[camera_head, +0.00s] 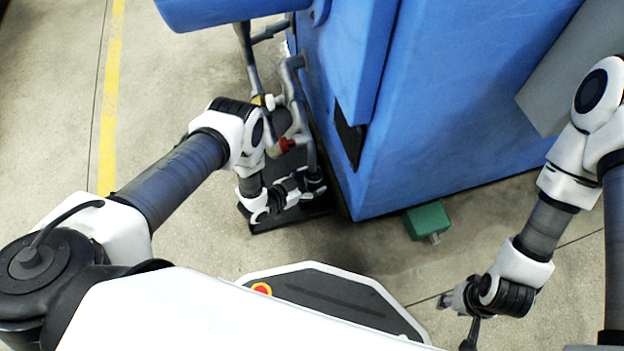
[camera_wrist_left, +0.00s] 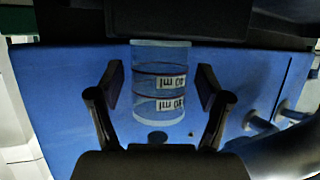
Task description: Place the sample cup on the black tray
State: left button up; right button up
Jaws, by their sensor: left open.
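The sample cup (camera_wrist_left: 160,105) is a clear cylinder with dark rings and white "50 ml" labels, in the middle of the left wrist view. My left gripper (camera_wrist_left: 160,84) is open, with one finger on each side of the cup and visible gaps between. A dark edge (camera_wrist_left: 170,22) crosses above the cup there. In the head view my left gripper (camera_head: 314,185) is low beside the blue machine, over a flat black plate (camera_head: 268,224) that looks like the black tray. The cup cannot be made out there. My right gripper (camera_head: 462,304) is at the lower right, its jaws unclear.
The blue machine (camera_head: 450,100) stands close to the left gripper. Grey pipes with a red fitting (camera_head: 287,145) rise beside the left wrist. A green box (camera_head: 428,221) sits at the machine's base. Open floor with a yellow line (camera_head: 110,100) lies left.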

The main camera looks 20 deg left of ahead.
pick_arm(q)
jog(key=p+v, duration=0.4)
jog(key=v, duration=0.7)
jog(key=shift+s, duration=0.25)
pick_arm(e)
notch_tip(320, 180, up, 5)
pick_arm(q)
jog(key=shift+a+r, duration=0.1)
jog(key=shift+a, duration=0.05)
